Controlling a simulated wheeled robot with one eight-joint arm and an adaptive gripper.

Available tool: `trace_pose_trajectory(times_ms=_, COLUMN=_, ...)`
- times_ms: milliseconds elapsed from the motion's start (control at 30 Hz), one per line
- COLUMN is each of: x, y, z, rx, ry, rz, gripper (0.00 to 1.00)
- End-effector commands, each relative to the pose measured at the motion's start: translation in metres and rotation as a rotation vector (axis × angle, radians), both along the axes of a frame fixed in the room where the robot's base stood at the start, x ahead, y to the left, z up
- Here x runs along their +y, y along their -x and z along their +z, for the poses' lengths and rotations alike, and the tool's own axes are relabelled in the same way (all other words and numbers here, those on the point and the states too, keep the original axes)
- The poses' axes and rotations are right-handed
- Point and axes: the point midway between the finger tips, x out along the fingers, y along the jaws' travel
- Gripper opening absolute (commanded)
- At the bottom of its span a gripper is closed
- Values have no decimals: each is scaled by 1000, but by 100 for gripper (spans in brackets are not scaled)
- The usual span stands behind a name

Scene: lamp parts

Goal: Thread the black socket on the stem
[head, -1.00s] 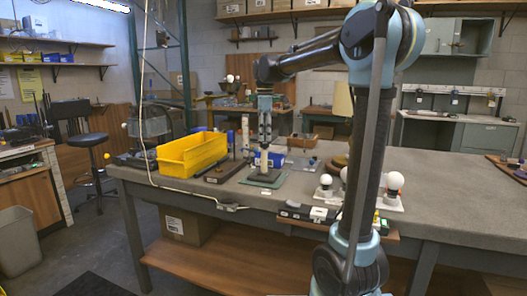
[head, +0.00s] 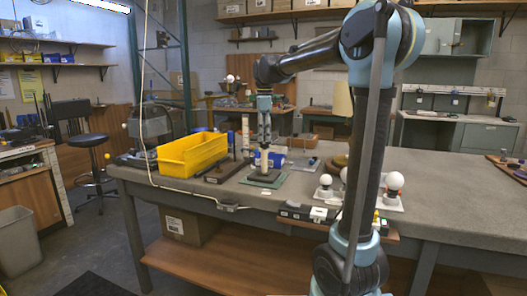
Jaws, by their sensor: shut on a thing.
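My gripper (head: 264,139) points straight down above the bench, at the lamp stand. It is shut on a small dark thing at its fingertips, which I take to be the black socket; the fingers hide most of it. Right below the fingertips stands the pale upright stem (head: 264,158). The stem rises from a dark base (head: 265,175) on a green mat (head: 250,182). Gripper and stem look lined up from this side. At this size I cannot tell whether the socket touches the stem's top or sits around it.
A yellow bin (head: 190,158) and a dark wooden block with a post (head: 222,172) stand left of the stand. White bulbs on a holder (head: 394,182) are to the right.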

Motion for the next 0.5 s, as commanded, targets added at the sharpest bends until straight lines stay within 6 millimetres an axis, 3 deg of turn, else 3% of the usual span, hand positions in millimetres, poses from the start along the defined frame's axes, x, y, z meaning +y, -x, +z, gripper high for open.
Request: trace_pose_trajectory(times_ms=500, x=0, y=4, z=-5, rx=8, ry=1, rz=-471, gripper=5)
